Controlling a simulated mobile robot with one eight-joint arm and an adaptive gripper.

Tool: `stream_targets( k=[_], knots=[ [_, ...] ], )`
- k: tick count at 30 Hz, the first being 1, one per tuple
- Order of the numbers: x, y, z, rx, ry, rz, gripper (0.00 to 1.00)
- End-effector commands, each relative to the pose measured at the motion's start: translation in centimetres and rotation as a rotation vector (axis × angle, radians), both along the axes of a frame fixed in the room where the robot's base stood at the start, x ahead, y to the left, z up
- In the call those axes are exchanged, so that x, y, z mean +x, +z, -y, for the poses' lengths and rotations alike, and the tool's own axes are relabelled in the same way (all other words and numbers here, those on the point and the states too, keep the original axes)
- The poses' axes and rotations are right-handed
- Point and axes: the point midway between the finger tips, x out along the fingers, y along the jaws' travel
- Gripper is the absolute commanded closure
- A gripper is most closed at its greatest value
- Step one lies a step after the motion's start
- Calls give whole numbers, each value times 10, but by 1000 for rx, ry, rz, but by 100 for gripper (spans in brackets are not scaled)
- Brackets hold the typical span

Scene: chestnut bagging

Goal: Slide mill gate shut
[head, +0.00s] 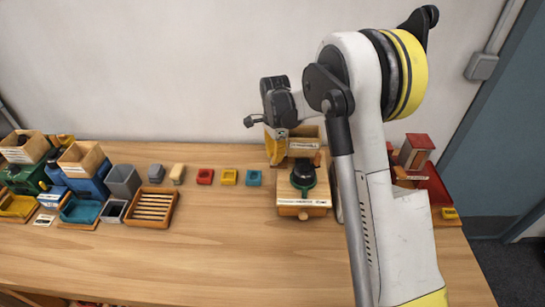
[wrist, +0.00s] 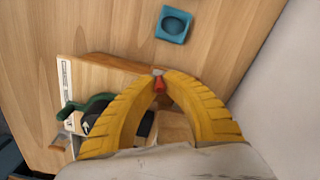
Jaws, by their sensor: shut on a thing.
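The mill (head: 318,203) is a wooden block with a green and black round top and a front knob, standing right of centre on the table. It also shows in the wrist view (wrist: 92,72), partly hidden by my fingers. My gripper (wrist: 158,76) has yellow ribbed fingers with tips closed on a small red piece with a grey end (wrist: 159,85), seemingly the gate's handle. The gate's plate and how far it stands open cannot be made out. In the head view, my gripper is at the mill's back left, its tips partly hidden.
A teal square dish (head: 254,178), a yellow one (head: 228,177) and a red one (head: 205,176) stand in a row left of the mill. A slatted wooden tray (head: 152,208) and several bins are farther left. A red-roofed box (head: 416,150) is at right. The front table is clear.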

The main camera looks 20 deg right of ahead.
Motion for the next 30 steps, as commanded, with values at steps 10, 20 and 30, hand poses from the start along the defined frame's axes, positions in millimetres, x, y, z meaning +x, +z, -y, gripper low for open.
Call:
stream_targets(
  k=[10,20,30],
  knots=[
    [-7,0,23,-3,-2,-1,100],
    [-7,0,22,-2,-2,-1,64],
    [-7,24,22,-1,-2,0,64]
  ],
)
